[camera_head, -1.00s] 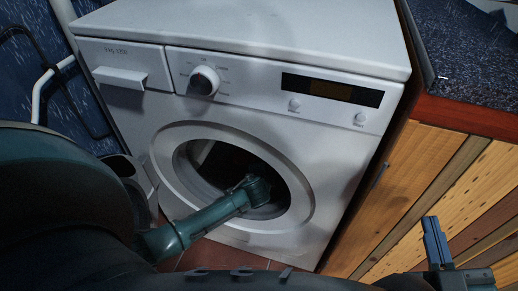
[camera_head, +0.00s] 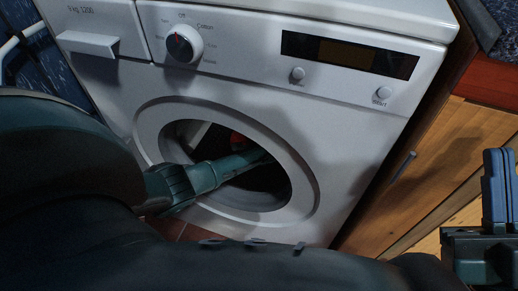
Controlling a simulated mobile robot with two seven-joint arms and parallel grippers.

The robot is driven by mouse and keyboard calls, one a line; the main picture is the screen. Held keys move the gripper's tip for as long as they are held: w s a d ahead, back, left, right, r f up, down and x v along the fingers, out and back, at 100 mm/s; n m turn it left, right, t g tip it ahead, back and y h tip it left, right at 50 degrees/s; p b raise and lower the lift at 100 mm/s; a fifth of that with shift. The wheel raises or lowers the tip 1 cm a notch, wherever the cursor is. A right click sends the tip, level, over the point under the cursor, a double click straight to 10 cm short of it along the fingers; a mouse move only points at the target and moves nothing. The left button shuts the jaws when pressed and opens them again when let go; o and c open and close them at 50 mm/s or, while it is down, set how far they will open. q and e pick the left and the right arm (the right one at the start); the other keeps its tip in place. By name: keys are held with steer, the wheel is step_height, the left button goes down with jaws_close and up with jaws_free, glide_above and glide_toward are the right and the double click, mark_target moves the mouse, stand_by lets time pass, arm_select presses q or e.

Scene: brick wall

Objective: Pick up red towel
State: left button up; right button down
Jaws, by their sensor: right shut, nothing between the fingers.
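A small patch of red (camera_head: 237,138) shows inside the dark drum of the white washing machine (camera_head: 365,125). It may be part of the red towel, but my left arm and the shadow hide most of it. My left arm reaches from the left through the round door opening. Its gripper is inside the drum and cannot be seen. My right gripper (camera_head: 498,186) is at the right edge, pointing up, shut and empty, in front of the wooden cabinet and well away from the drum.
The wooden cabinet (camera_head: 440,165) with a dark worktop stands right of the machine. The machine's knob (camera_head: 184,45) and a drawer handle (camera_head: 87,43) stick out above.

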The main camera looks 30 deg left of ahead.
arm_select(q)
steer(key=shift+w+a+f, duration=0.3)
steer(key=shift+f, duration=0.1)
steer(key=shift+c, duration=0.2)
steer(key=c, duration=0.7)
steer(key=shift+o, duration=0.2)
